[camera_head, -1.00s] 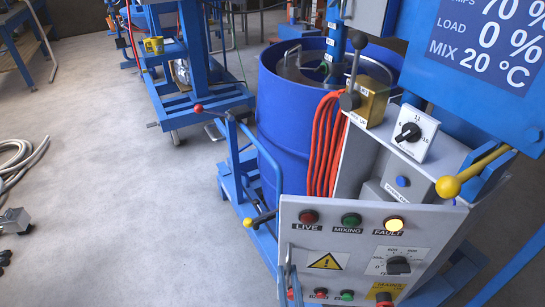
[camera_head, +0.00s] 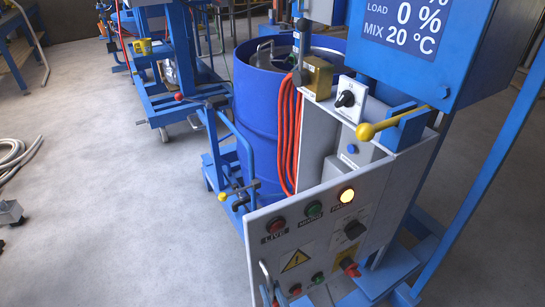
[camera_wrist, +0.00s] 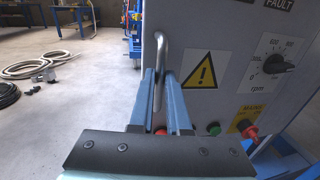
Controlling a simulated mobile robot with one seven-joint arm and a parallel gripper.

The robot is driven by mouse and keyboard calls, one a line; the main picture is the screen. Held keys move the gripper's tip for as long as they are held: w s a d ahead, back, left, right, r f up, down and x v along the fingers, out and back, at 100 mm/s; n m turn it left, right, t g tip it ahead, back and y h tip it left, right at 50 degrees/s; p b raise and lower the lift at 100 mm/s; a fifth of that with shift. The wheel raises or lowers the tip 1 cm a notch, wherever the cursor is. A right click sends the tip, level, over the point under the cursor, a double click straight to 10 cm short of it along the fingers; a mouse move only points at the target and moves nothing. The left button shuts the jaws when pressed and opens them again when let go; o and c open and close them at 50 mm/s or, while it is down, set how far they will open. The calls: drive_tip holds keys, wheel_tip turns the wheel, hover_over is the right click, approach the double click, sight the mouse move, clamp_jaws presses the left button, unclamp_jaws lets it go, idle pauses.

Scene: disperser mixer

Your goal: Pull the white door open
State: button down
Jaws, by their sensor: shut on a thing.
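The white door (camera_head: 318,238) is a panel with lamps and knobs on the front of the mixer's cabinet. In the head view it stands at an angle, its left edge jutting out past the cabinet body. A bent metal handle (camera_head: 265,283) is near its left edge. In the wrist view the handle (camera_wrist: 160,62) rises between the two blue fingers of my gripper (camera_wrist: 160,82), which is shut on it. The door (camera_wrist: 225,55) fills the right of that view.
A blue drum (camera_head: 258,130) stands behind the cabinet, with orange cable (camera_head: 286,135) hanging beside it. A yellow-ended lever (camera_head: 375,130) and a blue display box (camera_head: 425,65) stand above. A hose (camera_head: 18,158) lies at left; the floor between is clear.

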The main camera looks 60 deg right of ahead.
drive_tip(key=shift+s+d, duration=0.45)
drive_tip(key=c, duration=0.9)
unclamp_jaws()
drive_tip(key=shift+f, duration=0.1)
drive_tip(key=shift+w+a, duration=0.1)
drive_tip(key=shift+a, duration=0.1)
drive_tip(key=v, duration=1.3)
drive_tip(key=shift+w, duration=0.15)
